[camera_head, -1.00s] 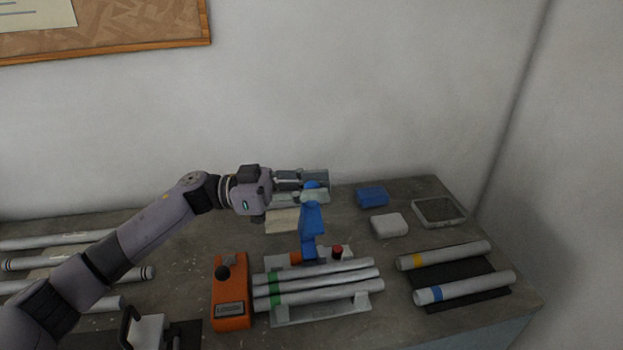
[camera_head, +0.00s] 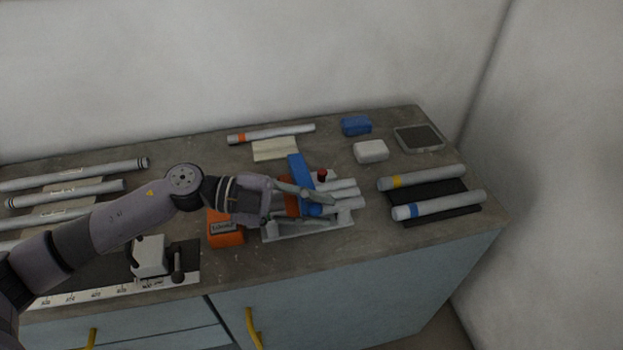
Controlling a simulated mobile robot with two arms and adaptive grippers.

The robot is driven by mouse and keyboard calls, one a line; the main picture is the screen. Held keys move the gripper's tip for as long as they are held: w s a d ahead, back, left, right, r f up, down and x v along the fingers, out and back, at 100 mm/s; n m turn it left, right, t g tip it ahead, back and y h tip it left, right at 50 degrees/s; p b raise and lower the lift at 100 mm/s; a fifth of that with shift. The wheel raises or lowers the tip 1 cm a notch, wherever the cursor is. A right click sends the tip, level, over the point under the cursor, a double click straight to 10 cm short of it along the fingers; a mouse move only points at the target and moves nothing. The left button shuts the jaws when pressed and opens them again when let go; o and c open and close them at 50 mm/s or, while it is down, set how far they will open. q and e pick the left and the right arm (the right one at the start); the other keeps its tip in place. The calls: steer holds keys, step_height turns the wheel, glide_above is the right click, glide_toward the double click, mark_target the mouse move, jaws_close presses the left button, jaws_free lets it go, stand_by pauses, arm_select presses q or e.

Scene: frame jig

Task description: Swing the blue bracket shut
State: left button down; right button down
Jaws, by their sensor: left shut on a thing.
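The blue bracket (camera_head: 299,168) slants forward from the back of the grey frame jig (camera_head: 297,232), over the pale tubes (camera_head: 344,194) lying in it. I cannot tell whether it presses on the tubes. My left gripper (camera_head: 320,197) is at the bracket's front end and is shut on it. The gripper and wrist hide the left part of the jig and the tubes' left ends. A red knob (camera_head: 322,175) stands at the jig's back, right of the bracket. My right gripper is not in view.
An orange box (camera_head: 225,229) stands left of the jig, partly behind my wrist. At right, two banded tubes (camera_head: 436,205) rest on a black mat. Behind are a loose tube (camera_head: 272,133), a blue block (camera_head: 356,125), a white block (camera_head: 371,151) and a grey tray (camera_head: 440,144).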

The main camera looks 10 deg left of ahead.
arm_select(q)
steer(key=shift+s+d+f+m+t+y, duration=0.15)
steer(key=shift+s+f+m, duration=0.1)
steer(key=shift+f, duration=0.35)
steer(key=shift+s+f+m+t+y, duration=0.1)
steer(key=shift+s+f+m, duration=0.2)
steer(key=shift+f, duration=0.25)
steer(key=shift+s+d+f+m+t+y, duration=0.15)
steer(key=shift+s+f+m, duration=0.1)
steer(key=shift+f, duration=0.5)
steer(key=c, duration=1.4)
jaws_free()
steer(key=shift+o, duration=0.2)
step_height(320, 180, up, 10)
steer(key=shift+c, duration=0.5)
